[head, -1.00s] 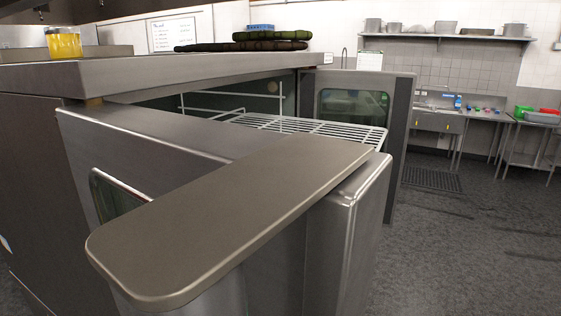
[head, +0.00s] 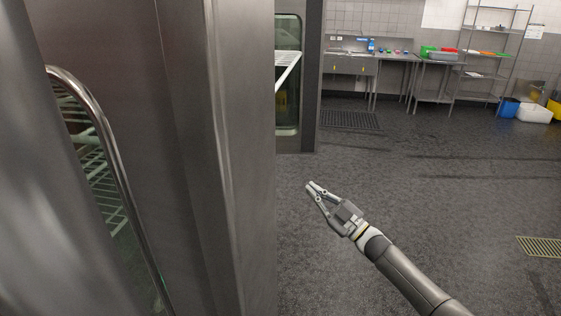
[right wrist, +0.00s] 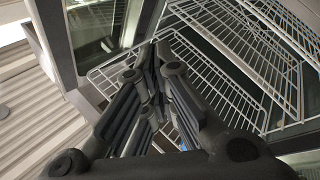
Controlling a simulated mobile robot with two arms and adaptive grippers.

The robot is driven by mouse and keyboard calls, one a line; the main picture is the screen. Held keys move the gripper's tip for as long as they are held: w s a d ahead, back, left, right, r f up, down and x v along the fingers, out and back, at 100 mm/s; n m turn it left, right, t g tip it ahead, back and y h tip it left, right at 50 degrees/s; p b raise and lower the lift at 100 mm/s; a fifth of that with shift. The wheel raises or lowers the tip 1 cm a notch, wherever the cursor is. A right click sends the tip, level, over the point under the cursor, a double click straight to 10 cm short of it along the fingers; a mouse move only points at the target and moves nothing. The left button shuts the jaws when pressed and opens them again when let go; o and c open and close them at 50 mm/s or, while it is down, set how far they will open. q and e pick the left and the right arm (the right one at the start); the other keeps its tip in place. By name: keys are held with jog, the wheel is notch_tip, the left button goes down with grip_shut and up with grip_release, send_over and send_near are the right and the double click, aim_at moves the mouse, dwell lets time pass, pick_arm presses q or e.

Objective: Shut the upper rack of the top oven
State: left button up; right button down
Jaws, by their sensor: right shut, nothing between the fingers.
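My right gripper (head: 310,187) is shut and empty, in front of the oven at the right of the near open door (head: 235,170). White wire racks show in the right wrist view: an upper rack (right wrist: 237,48) and a lower one (right wrist: 215,92), both beyond the fingers (right wrist: 157,58). The upper rack appears pulled out; how far I cannot tell. In the head view a piece of white rack (head: 287,66) shows past the near door's edge, and rack wires (head: 98,190) show through its window. My left gripper is not in view.
The near door fills the left of the head view. The far oven door (head: 311,75) stands open behind it; a windowed door (right wrist: 58,40) shows in the wrist view. Dark floor (head: 420,190) to the right is clear. A sink counter and metal shelves stand at the back.

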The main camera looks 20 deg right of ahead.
jog(key=s+a+r+n+g+y+b, duration=0.1)
jog(key=s+a+r+n+g+y, duration=0.2)
jog(key=r+n, duration=0.4)
jog(key=s+r+n+g+y+b, duration=0.1)
jog(key=s+r+n+g+y, duration=0.4)
jog(key=r, duration=0.4)
jog(key=s+a+r+n+g+y+b, duration=0.1)
jog(key=s+a+r+n+g+y, duration=0.1)
jog(key=r+n+g+y, duration=0.5)
pick_arm(q)
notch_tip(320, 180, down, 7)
jog(key=b, duration=0.3)
pick_arm(e)
jog(key=s+a+r+n+g+h, duration=0.1)
jog(key=s+r+n+g+h, duration=0.3)
jog(key=s, duration=0.5)
jog(key=s+a+r+n+g+h, duration=0.1)
jog(key=s+r+n+g+h, duration=0.15)
jog(key=s+n+g, duration=0.45)
pick_arm(q)
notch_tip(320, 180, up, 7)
jog(key=p, duration=0.7)
pick_arm(e)
jog(key=s+a+r+m+t, duration=0.1)
jog(key=s+a+r, duration=0.1)
jog(key=a, duration=1.1)
jog(key=shift+r+t, duration=0.3)
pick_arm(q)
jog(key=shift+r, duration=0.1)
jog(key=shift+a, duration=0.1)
